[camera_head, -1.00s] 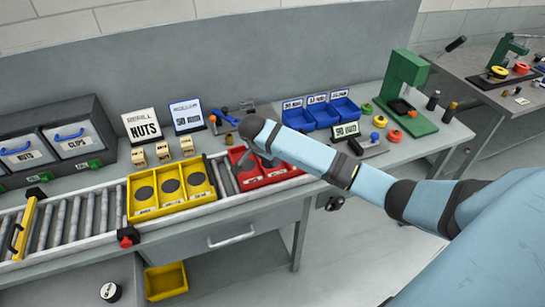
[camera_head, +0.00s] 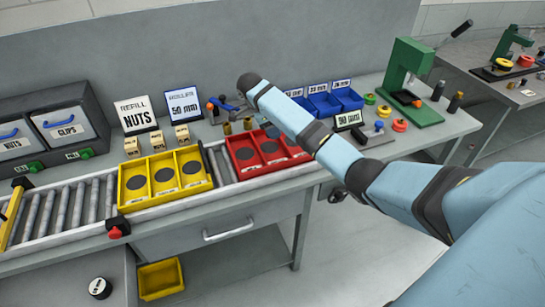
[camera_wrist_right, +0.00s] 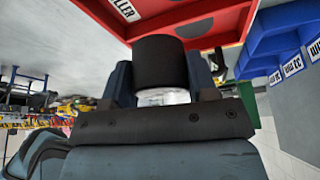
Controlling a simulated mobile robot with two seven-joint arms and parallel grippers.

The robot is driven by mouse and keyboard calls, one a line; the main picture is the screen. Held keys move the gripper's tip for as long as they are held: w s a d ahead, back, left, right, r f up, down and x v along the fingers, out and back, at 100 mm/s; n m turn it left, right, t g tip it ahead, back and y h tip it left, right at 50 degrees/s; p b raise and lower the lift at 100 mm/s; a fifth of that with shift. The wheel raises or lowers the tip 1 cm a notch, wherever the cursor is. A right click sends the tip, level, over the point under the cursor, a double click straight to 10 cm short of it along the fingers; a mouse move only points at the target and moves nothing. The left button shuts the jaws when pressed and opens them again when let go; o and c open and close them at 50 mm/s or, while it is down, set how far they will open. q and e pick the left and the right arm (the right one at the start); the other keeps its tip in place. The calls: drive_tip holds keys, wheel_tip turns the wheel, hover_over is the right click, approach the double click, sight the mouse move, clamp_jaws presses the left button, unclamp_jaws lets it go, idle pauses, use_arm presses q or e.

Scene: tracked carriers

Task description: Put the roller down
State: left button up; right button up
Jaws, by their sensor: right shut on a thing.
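My right gripper (camera_wrist_right: 161,82) is shut on a roller (camera_wrist_right: 160,62), a black cylinder with a pale metallic end, in the right wrist view. In the head view my right arm reaches in from the right and its end is raised over the back of the bench; the gripper and roller cannot be made out there. The red tray (camera_wrist_right: 108,25) shows just beyond the roller in the wrist view, with part of a "ROLLER" label. In the head view the red tray (camera_head: 231,138) has dark discs in its compartments. My left gripper is not in view.
A yellow tray (camera_head: 122,197) stands on the roller conveyor (camera_head: 66,212), left of the red tray. Blue bins (camera_head: 348,97), a green press (camera_head: 410,70) and a "90 mm" sign (camera_head: 349,119) are to the right. A "ROLLER 50 mm" sign (camera_head: 184,107) stands behind.

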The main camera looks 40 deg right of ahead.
sight(277, 152)
wheel_tip(277, 152, down, 4)
drive_tip(key=shift+r+p, duration=0.15)
drive_tip(key=shift+p, duration=0.3)
drive_tip(key=shift+f, duration=2.25)
drive_tip(key=shift+f, duration=0.1)
drive_tip(key=o, duration=1)
